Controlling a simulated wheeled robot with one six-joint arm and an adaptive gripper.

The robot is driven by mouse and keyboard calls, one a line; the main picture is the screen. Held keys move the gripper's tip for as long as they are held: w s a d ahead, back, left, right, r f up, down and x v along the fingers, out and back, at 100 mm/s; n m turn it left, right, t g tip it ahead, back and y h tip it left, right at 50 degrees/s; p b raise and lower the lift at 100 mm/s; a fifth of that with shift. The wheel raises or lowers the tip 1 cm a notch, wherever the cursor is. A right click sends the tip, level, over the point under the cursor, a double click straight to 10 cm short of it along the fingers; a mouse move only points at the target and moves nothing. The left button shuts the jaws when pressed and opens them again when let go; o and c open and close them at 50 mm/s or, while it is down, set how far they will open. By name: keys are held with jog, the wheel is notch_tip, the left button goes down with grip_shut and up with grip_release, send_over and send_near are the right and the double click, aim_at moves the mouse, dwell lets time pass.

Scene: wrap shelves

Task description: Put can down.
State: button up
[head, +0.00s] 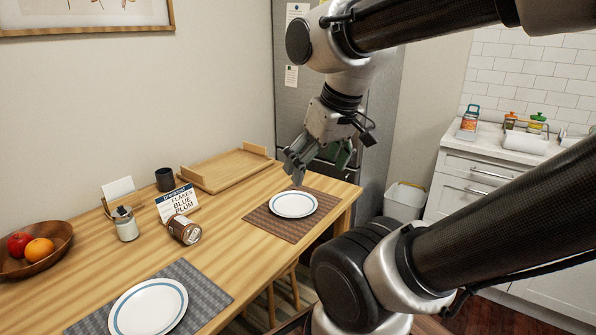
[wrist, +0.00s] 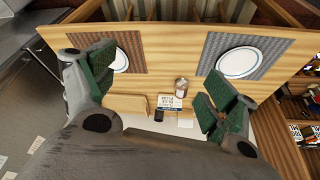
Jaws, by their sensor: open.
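My gripper (head: 318,165) is open above the far right part of the wooden table, close to the white plate on the brown mat. In the wrist view its green-padded fingers (wrist: 160,86) are wide apart with nothing between them. A brown can-like container (head: 184,228) with a pale label and reddish-brown end lies tilted on its side on the table, against or close to the printed sign. It also shows in the wrist view (wrist: 181,87), beyond the fingers and apart from them. I cannot tell for certain whether it is a can or a jar.
The table holds a printed sign (head: 177,202), a lidded glass jar (head: 125,225), a dark cup (head: 165,179), a fruit bowl (head: 62,240), a wooden tray (head: 225,172) and two plates, far (head: 293,204) and near (head: 148,308). The wood between the mats is clear.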

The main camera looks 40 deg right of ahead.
jog(key=w+a+f+t, duration=0.1)
jog(key=w+f, duration=0.1)
jog(key=w, duration=0.5)
jog(key=w+a+f+t, duration=0.1)
jog(key=w+f, duration=0.1)
jog(key=w, duration=0.4)
jog(key=n+t+y, duration=0.2)
jog(key=n+t, duration=0.1)
jog(key=t, duration=0.1)
send_over(186, 228)
jog(key=s+d, duration=0.4)
jog(key=d, duration=0.4)
notch_tip(186, 228, down, 15)
jog(key=a+f, duration=0.1)
jog(key=f, duration=0.2)
jog(key=a+f+t+y, duration=0.1)
jog(key=a+f, duration=0.1)
jog(key=f, duration=0.2)
jog(key=a+f+t+y, duration=0.1)
jog(key=a+f, duration=0.1)
jog(key=f, duration=0.1)
jog(key=shift+w+a+f+n, duration=0.2)
jog(key=shift+w+f+n, duration=0.1)
jog(key=shift+w+f, duration=0.1)
jog(key=x, duration=0.7)
jog(key=shift+w+a+f, duration=0.15)
jog(key=shift+w+a, duration=0.05)
jog(key=shift+w, duration=0.05)
jog(key=shift+t, duration=0.3)
jog(key=c, duration=1.4)
